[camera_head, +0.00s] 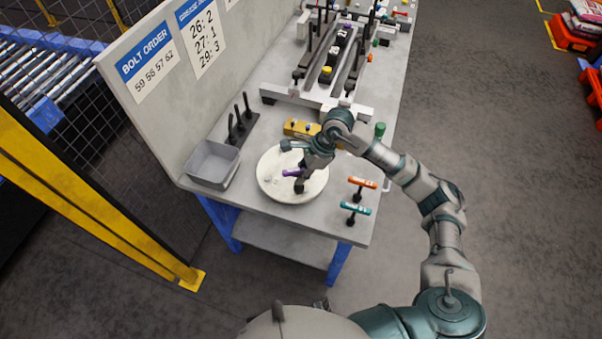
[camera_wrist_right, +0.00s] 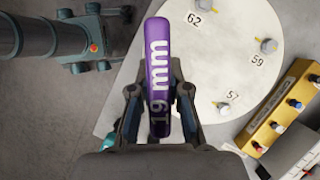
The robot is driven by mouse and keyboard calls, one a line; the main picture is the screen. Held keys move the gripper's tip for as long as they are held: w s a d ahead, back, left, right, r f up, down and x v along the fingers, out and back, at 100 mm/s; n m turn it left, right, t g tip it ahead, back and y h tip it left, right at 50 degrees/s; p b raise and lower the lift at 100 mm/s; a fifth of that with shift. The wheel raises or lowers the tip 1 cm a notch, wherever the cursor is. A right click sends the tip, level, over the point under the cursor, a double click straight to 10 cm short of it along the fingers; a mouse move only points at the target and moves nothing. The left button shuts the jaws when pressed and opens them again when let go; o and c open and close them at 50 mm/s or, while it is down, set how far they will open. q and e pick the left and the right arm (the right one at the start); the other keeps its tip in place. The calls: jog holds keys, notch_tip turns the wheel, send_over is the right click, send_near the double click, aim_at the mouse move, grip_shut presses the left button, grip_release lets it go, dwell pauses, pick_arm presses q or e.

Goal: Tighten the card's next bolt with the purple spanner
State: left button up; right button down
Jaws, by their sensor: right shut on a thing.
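My right gripper (camera_head: 301,178) is shut on the purple spanner (camera_head: 291,173) above the round white plate (camera_head: 272,189). In the right wrist view the spanner (camera_wrist_right: 158,62) lies between the two fingers, its handle marked 19 mm; its working end is not visible. That view shows bolts on the plate (camera_wrist_right: 222,55) labelled 62 (camera_wrist_right: 194,19), 59 (camera_wrist_right: 267,46) and 57 (camera_wrist_right: 222,106). The spanner appears apart from these bolts. The bolt order card (camera_head: 147,60) on the panel seems to read 59, 56 or 58, 57, 62. My left gripper is out of view.
A grey bin (camera_head: 212,165) and a rack of dark pegs (camera_head: 238,126) stand left of the plate. A yellow block (camera_head: 298,128) is behind it. Orange (camera_head: 361,183) and teal (camera_head: 355,208) T-handles stand at right. A long fixture (camera_head: 318,100) fills the far bench.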

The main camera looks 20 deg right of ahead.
jog(key=shift+d, duration=0.45)
jog(key=shift+f, duration=0.15)
jog(key=shift+a+f+b, duration=0.25)
jog(key=shift+b, duration=0.15)
jog(key=shift+s+f, duration=0.1)
